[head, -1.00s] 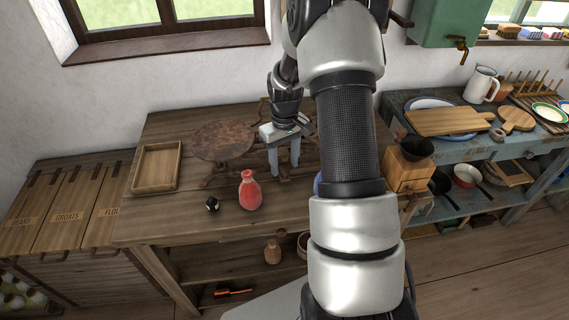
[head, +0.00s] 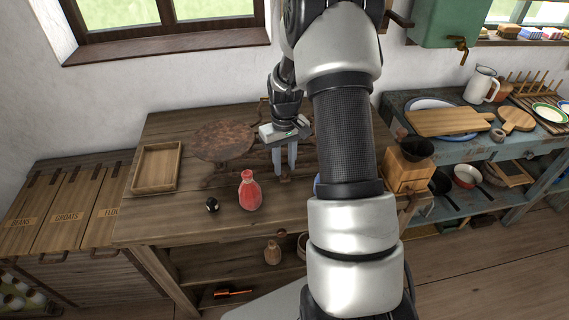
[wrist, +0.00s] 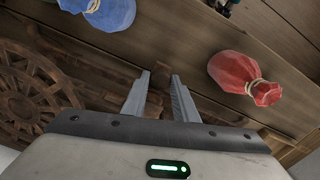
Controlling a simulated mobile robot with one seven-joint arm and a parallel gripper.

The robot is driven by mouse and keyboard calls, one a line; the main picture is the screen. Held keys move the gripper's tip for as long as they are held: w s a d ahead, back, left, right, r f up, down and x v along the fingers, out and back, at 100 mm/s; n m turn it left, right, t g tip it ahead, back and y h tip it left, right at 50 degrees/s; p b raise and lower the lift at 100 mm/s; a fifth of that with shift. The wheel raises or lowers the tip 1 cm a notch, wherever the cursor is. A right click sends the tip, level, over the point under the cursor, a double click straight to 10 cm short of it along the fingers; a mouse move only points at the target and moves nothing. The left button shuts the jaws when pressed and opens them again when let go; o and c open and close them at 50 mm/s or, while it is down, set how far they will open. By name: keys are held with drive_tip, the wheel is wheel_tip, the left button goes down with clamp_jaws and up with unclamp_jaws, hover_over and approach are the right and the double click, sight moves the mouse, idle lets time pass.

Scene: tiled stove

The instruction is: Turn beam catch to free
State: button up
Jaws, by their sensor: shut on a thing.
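My gripper (head: 285,175) points down over the wooden table, at the beam scale. In the wrist view my gripper (wrist: 160,78) has its two fingers close together, with a small brown piece (wrist: 157,97) between them; I take this as the beam catch. In the head view a small dark part of it (head: 284,179) shows at the fingertips. The scale's round rusty pan (head: 222,142) is left of my gripper. My arm hides much of the scale in the head view.
A red tied sack (head: 249,191) and a small black object (head: 212,204) stand in front of the pan. A blue sack (wrist: 108,12) is close by, mostly behind my arm in the head view. A wooden tray (head: 157,168) lies left; a grinder (head: 408,168) stands right.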

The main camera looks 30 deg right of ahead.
sight(284, 168)
drive_tip(key=m, duration=0.4)
drive_tip(key=shift+m, duration=2.6)
drive_tip(key=o, duration=1.1)
drive_tip(key=shift+c, duration=0.2)
drive_tip(key=shift+r, duration=0.15)
wheel_tip(284, 168, up, 17)
drive_tip(key=p, duration=0.1)
drive_tip(key=shift+r, duration=0.1)
